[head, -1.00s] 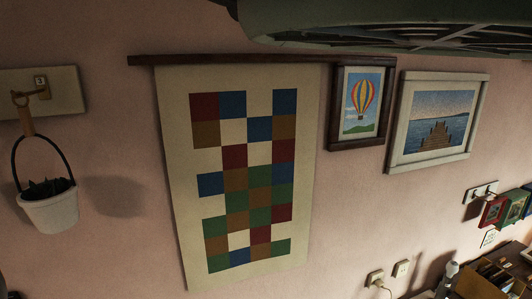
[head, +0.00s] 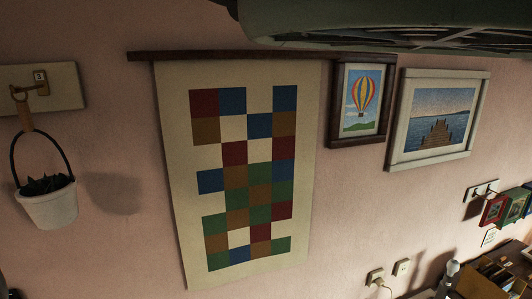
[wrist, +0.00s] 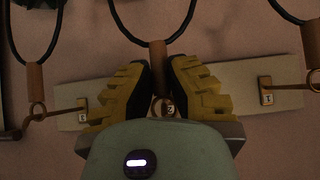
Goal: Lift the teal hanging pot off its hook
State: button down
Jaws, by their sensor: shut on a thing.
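In the wrist view my gripper (wrist: 159,80) has its two yellow ribbed fingers shut on the brown wooden grip (wrist: 158,55) of the middle hanger. Its black cord loop (wrist: 122,27) runs out of the top of the frame, so the pot on it and its colour are hidden. A brass ring and the middle hook, with a tag that looks like 2, show just below the fingertips. I cannot tell whether the ring is still around the hook. No teal pot shows in the head view, nor does my gripper.
A white pot (head: 48,207) with a dark plant hangs from the hook marked 3 on a pale board (head: 66,86). In the wrist view, wooden grips of neighbouring hangers are close on the left (wrist: 35,82) and right (wrist: 312,45). A checkered wall hanging (head: 178,180) is right of the white pot.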

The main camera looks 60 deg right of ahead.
jog(key=shift+s+a, duration=0.5)
jog(key=shift+s, duration=0.25)
jog(key=s+a+b, duration=0.3)
jog(key=s, duration=0.2)
jog(key=shift+a+b, duration=0.35)
jog(key=shift+b, duration=0.05)
jog(key=shift+w, duration=0.1)
dwell(0.4)
